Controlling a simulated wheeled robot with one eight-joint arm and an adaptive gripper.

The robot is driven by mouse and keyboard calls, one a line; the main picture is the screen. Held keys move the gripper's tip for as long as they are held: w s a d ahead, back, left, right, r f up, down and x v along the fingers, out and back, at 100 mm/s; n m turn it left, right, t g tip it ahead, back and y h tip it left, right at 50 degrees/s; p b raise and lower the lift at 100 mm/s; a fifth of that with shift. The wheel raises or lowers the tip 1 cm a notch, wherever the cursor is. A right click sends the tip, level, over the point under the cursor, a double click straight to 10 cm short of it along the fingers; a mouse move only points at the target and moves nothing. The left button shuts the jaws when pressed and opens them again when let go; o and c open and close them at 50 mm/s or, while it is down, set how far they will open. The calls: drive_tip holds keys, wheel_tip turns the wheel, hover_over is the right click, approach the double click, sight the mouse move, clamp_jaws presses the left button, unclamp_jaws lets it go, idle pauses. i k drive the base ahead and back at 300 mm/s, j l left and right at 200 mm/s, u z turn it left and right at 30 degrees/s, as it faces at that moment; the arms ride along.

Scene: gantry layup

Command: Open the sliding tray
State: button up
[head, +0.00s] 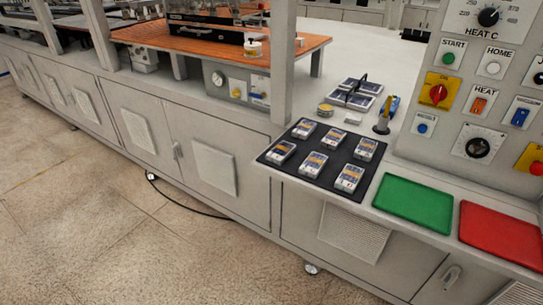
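No part of my gripper shows in the head view. I cannot tell for certain which thing is the sliding tray. An orange-brown flat bed (300,44) lies in the bench frame at the upper middle, with a black bar-like unit (205,32) across it. Its right end reaches past a grey upright post (283,70), which hides part of it. Below the bed is a small panel with a gauge and yellow switches (238,88).
A black mat (303,178) bears several small packs. A green tray (413,203) and a red tray (500,236) lie to its right. A control panel (480,90) with knobs and buttons stands at right. Bare floor (90,190) fills the lower left, with a black cable (190,208).

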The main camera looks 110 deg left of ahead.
sight(236, 36)
drive_tip(key=u, duration=3.2)
